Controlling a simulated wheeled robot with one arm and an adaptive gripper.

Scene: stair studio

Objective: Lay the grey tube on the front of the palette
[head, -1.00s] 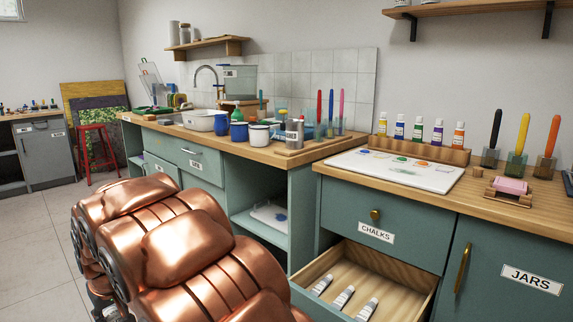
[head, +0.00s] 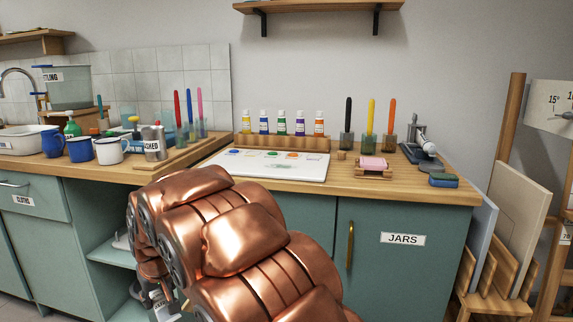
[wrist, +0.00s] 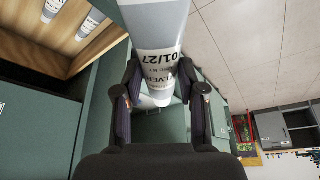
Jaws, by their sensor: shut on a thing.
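The grey tube (wrist: 160,35) with a white printed label is held between the two dark fingers of my gripper (wrist: 160,85) in the wrist view. My gripper is shut on it, and the tube's near end points towards the palm. In the head view the gripper is low on the left, mostly behind my copper arm, below counter height. The palette (head: 310,166) is a white board with several paint blobs, lying flat on the wooden counter. The tube is apart from it. Part of the palette's front left is close to my arm's outline.
A wooden rack of paint bottles (head: 282,143) stands behind the palette. A pink block on a wooden stand (head: 374,164) and brushes in jars are to its right; mugs (head: 110,151) are to its left. The wrist view shows an open drawer (wrist: 108,38) with similar tubes.

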